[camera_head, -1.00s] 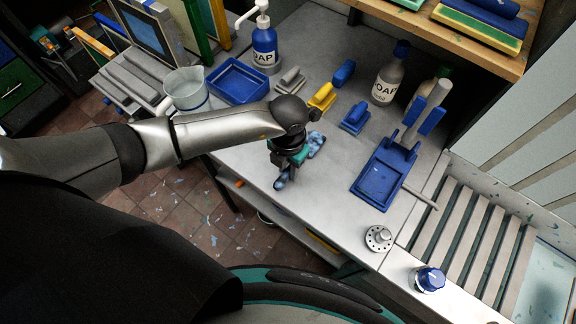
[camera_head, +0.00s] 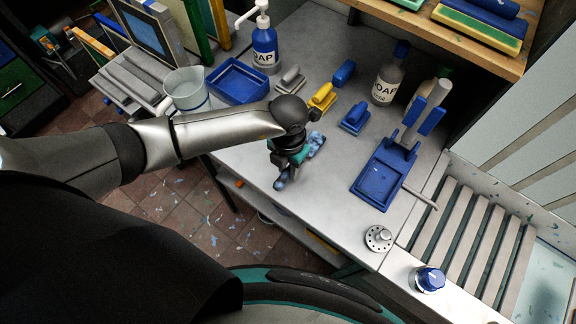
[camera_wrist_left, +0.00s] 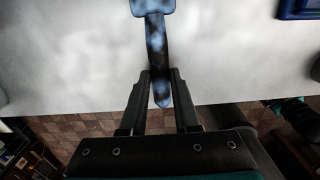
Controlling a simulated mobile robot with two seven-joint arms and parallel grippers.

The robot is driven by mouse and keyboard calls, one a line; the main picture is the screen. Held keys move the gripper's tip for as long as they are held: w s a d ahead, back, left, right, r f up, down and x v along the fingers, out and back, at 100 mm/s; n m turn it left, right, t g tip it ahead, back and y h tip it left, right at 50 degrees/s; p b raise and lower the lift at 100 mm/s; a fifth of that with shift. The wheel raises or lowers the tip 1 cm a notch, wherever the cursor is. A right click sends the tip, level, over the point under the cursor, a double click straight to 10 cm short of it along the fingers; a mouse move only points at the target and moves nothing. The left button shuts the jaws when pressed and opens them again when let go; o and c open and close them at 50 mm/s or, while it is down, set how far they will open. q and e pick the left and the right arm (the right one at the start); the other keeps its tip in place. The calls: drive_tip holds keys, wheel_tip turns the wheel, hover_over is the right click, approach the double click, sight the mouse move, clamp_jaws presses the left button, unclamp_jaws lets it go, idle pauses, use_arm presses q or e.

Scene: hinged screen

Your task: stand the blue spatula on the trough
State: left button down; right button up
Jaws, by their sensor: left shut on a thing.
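The blue spatula (camera_head: 317,144), mottled with dark patches, lies low over the worktop near its front edge. In the left wrist view the spatula (camera_wrist_left: 155,40) has its wide end at the top and its narrow handle between my fingers. My left gripper (camera_head: 286,165) is shut on the handle, and the fingers (camera_wrist_left: 160,75) show on either side of it. I cannot tell whether the spatula touches the worktop. A blue trough-like tray (camera_head: 381,180) with upright holders at its back stands to the right. My right gripper is not in view.
Another blue tray (camera_head: 238,80), a white jug (camera_head: 186,90) and a blue soap bottle (camera_head: 265,45) stand at the back left. Small yellow, blue and grey blocks sit behind my gripper. A slatted rack (camera_head: 470,235) is at the right. The worktop between gripper and trough-like tray is clear.

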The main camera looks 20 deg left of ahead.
use_arm(q)
drive_tip(key=shift+r+p, duration=2.2)
drive_tip(key=shift+r, duration=0.35)
drive_tip(key=shift+f, duration=0.1)
